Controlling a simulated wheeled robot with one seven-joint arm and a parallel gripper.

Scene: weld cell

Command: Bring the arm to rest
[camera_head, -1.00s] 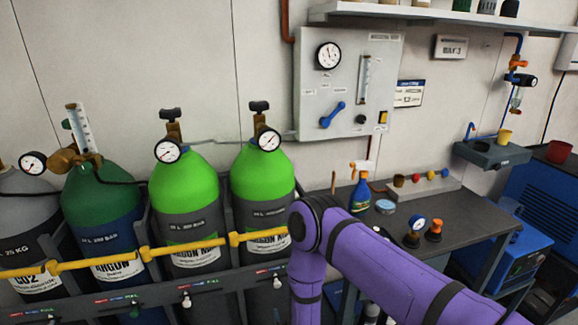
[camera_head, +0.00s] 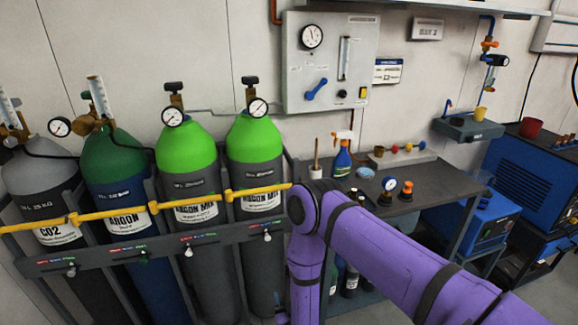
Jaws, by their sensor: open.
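My purple arm (camera_head: 390,255) reaches in from the lower right corner to a dark-banded joint left of the bench. From there a second link (camera_head: 305,285) drops down past the bottom edge of the picture. My gripper is out of the picture, so its jaws and anything near them cannot be seen.
Gas cylinders, two with bright green tops (camera_head: 255,140), stand in a rack with a yellow bar (camera_head: 100,214) at left. A dark workbench (camera_head: 400,203) with a spray bottle (camera_head: 342,158) is behind my arm. Blue machines (camera_head: 520,170) stand at right; floor shows at lower right.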

